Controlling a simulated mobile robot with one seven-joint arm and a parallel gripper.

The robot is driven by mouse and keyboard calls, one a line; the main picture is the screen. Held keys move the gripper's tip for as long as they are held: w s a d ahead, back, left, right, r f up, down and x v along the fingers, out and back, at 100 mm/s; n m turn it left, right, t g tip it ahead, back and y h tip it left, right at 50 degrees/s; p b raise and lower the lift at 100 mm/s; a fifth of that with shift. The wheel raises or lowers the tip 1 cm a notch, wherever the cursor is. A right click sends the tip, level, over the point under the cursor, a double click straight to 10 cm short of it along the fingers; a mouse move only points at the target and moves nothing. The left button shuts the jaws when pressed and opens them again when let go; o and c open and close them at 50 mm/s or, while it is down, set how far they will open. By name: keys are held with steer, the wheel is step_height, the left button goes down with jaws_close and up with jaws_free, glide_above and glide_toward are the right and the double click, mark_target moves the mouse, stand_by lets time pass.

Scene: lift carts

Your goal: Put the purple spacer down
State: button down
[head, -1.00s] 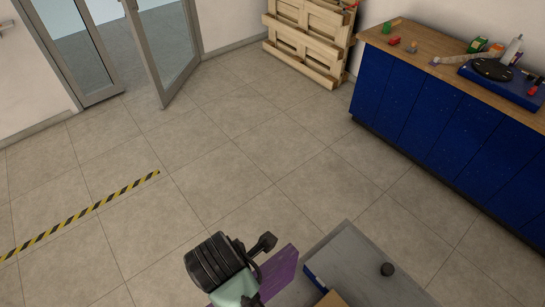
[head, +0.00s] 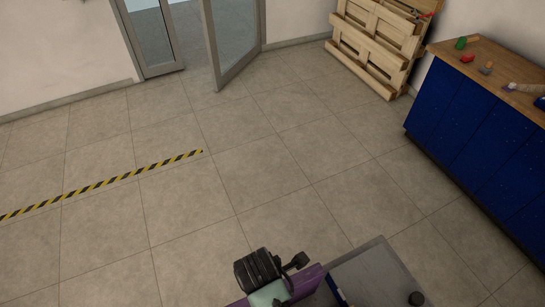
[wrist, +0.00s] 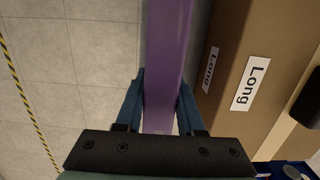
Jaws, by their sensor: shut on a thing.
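The purple spacer (head: 311,281) is a long flat bar, held in my gripper (head: 275,292) at the bottom of the head view. In the wrist view the spacer (wrist: 166,45) runs away from between the two blue fingers of my gripper (wrist: 160,104), which are shut on its sides. Its far end is cut off by the top of that picture. In the head view the spacer is beside the left edge of a grey top. I cannot tell its height above that surface.
The grey top (head: 375,272) carries a dark knob-like piece (head: 416,298). A cardboard box (wrist: 285,45) labelled "Long" is right of the spacer in the wrist view. A blue workbench (head: 470,120) and wooden pallets (head: 378,45) stand behind. Tiled floor at left is clear around striped tape (head: 120,180).

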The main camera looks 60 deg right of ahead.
steer(key=shift+f, duration=0.3)
steer(key=c, duration=0.5)
jaws_free()
steer(key=r, duration=0.7)
steer(key=a+r, duration=0.1)
steer(key=r, duration=0.2)
steer(key=shift+w+r+p, duration=0.3)
steer(key=shift+r+p, duration=0.05)
steer(key=shift+p, duration=0.05)
steer(key=shift+a+r+p, duration=0.1)
steer(key=shift+r+p, duration=0.6)
steer(key=shift+p, duration=0.05)
steer(key=shift+w, duration=0.1)
